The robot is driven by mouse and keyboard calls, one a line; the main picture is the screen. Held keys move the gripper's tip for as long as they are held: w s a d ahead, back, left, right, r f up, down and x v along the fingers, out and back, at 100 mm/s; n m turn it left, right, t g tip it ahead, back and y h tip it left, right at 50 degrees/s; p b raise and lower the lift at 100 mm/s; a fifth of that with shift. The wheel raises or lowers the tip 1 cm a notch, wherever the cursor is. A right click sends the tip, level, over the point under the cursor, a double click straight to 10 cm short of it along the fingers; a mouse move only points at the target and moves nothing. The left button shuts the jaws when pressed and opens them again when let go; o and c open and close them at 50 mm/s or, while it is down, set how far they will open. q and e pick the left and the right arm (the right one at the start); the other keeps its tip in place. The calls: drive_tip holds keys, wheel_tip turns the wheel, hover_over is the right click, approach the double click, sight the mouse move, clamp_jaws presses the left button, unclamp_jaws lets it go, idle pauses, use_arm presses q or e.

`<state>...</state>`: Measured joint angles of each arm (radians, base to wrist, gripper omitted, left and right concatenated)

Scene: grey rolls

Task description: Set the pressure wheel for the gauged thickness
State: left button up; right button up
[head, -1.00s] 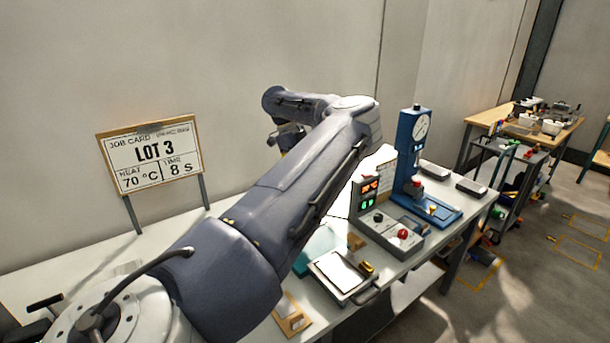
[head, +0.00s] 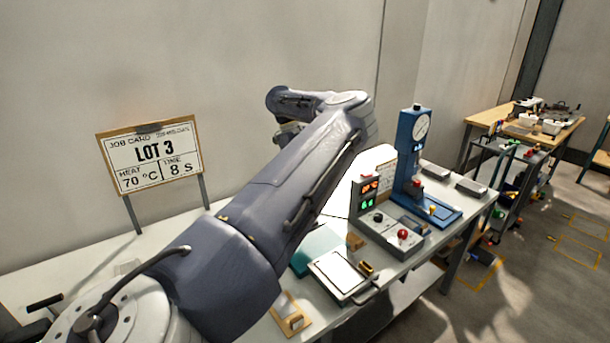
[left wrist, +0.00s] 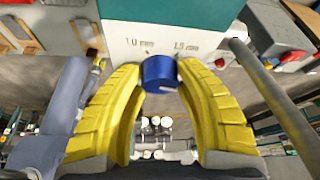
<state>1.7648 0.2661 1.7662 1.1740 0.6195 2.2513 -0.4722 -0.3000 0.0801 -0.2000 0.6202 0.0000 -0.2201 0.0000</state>
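In the left wrist view the pressure wheel, a blue knob (left wrist: 158,72), sits on the edge of a white panel (left wrist: 125,37) marked 1.0 mm and what reads as 1.5 mm. A small pale mark shows low on its right side. The yellow fingers of my left gripper (left wrist: 158,80) stand open on either side of the wheel, with narrow gaps. In the head view my left arm hides the wheel and the gripper's fingers. A blue gauge stand (head: 410,160) with a round dial (head: 421,126) stands on the bench; its reading is too small. My right gripper is not in view.
A job card (head: 152,155) reads LOT 3, 70 °C, 8 s. A control box (head: 388,232) with lit digits and a red button stands before the gauge. A white-topped tray (head: 340,274) and a wooden block (head: 291,314) lie nearer. Two grey trays (head: 471,187) sit at right.

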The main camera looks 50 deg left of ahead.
use_arm(q)
drive_tip(key=o, duration=0.5)
drive_tip(key=v, duration=1.2)
drive_tip(key=shift+r, duration=0.1)
